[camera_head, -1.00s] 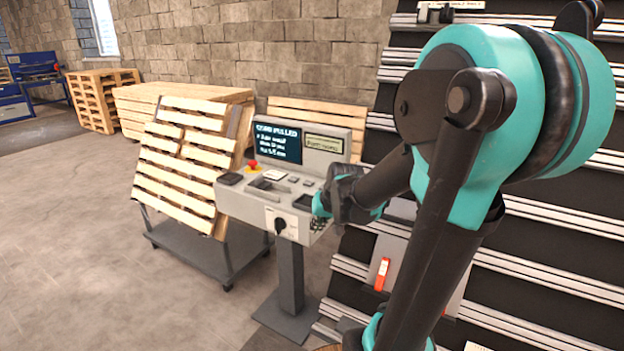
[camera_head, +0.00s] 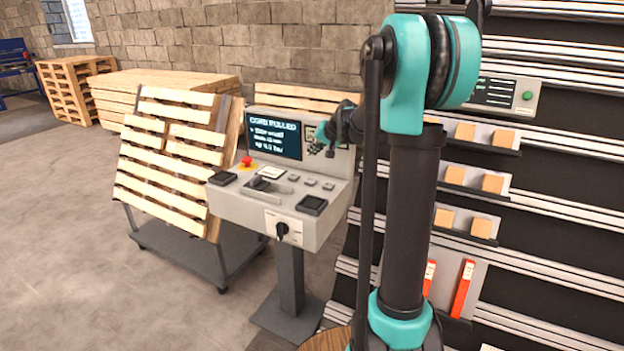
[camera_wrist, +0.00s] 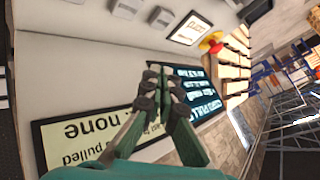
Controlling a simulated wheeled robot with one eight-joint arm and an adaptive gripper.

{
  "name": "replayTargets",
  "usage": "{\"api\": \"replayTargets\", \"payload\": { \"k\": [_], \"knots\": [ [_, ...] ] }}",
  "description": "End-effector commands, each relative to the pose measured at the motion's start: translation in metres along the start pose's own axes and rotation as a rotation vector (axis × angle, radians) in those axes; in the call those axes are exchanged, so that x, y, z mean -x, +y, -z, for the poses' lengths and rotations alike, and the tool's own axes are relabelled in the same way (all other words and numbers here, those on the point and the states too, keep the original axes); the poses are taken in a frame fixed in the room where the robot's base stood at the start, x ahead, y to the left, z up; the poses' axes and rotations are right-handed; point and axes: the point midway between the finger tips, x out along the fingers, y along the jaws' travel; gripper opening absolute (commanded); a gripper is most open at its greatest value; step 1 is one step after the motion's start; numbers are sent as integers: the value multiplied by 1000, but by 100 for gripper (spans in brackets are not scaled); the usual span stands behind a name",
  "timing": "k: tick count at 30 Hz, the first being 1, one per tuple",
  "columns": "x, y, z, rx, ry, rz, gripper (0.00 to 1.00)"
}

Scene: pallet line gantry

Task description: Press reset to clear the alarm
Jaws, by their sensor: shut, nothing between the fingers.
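The grey control console (camera_head: 235,205) stands on a post in the middle of the head view. Its dark screen (camera_head: 273,137) has a heading that reads like "CORD PULLED". Several small grey buttons (camera_head: 310,182) sit on the sloped top; two show in the wrist view (camera_wrist: 160,17). I cannot read which is reset. A red mushroom button (camera_head: 247,161) sits on a yellow base at the left. My gripper (camera_head: 318,146) is shut and empty, in front of the small pale display (camera_wrist: 85,140), partly hiding it. In the wrist view the fingertips (camera_wrist: 155,70) meet; contact with the console cannot be told.
A black rotary switch (camera_head: 282,231) is on the console front. A cart with a leaning pallet (camera_head: 165,160) stands close at the left. A slatted rack with wooden blocks (camera_head: 465,131) and a box with a green button (camera_head: 527,96) is at the right. Floor at front left is clear.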

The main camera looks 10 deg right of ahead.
Motion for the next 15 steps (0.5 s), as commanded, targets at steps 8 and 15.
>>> {"api": "replayTargets", "payload": {
  "k": [8, 15],
  "knots": [
    [-1, 0, 2, -2, 2, 2, 0],
    [-4, 2, -1, -2, 1, 2, 0]
  ]
}}
